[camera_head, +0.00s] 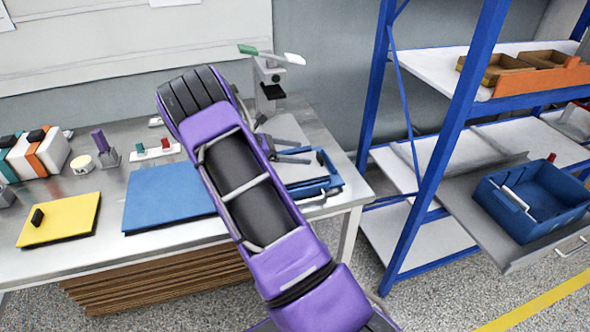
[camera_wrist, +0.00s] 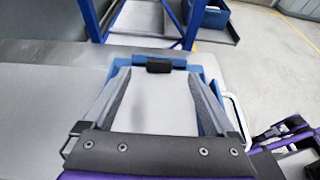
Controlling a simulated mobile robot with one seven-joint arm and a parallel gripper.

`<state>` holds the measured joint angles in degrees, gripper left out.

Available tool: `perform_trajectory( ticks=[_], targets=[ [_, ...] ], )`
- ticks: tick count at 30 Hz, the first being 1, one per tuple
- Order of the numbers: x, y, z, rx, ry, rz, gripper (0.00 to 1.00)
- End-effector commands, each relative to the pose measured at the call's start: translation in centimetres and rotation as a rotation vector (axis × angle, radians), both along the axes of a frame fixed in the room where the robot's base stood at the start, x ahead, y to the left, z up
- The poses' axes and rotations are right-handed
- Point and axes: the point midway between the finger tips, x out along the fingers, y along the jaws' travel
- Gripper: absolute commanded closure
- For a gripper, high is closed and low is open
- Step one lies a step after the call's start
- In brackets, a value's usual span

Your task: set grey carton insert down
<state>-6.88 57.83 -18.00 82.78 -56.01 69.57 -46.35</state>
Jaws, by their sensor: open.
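The grey carton insert (camera_wrist: 152,105) is a flat pale panel with a black block (camera_wrist: 159,65) at its far edge. It lies in a blue tray (camera_wrist: 206,72), and part of it shows in the head view (camera_head: 303,172) at the bench's right end. My gripper (camera_wrist: 157,98) is open, its two grey fingers wide apart on either side above the panel. In the head view my gripper (camera_head: 288,152) is over the tray, partly behind my purple arm. I cannot tell whether the fingers touch the insert or tray. The near part of the insert is hidden by my gripper.
A blue mat (camera_head: 165,196) lies left of my arm, and a yellow plate (camera_head: 58,219) with a black knob lies farther left. A lever device (camera_head: 270,75) stands behind my gripper. A blue-framed rack (camera_head: 430,165) stands right, holding a blue crate (camera_head: 530,205).

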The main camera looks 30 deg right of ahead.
Motion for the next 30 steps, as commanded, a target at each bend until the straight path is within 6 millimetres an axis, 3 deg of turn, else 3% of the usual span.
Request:
perform_trajectory(
  ticks=[11,19,26,30],
  targets=[
    [-0.7,-2.6,-1.2,-0.001,0.001,-0.002,0.09],
    [-1.5,-6.0,-2.8,0.0,-0.001,-0.002,0.09],
    [-1.5,-6.2,-2.9,0.0,-0.002,0.0,0.09],
    [-1.5,-6.2,-2.9,0.001,-0.002,0.001,0.32]
  ],
)
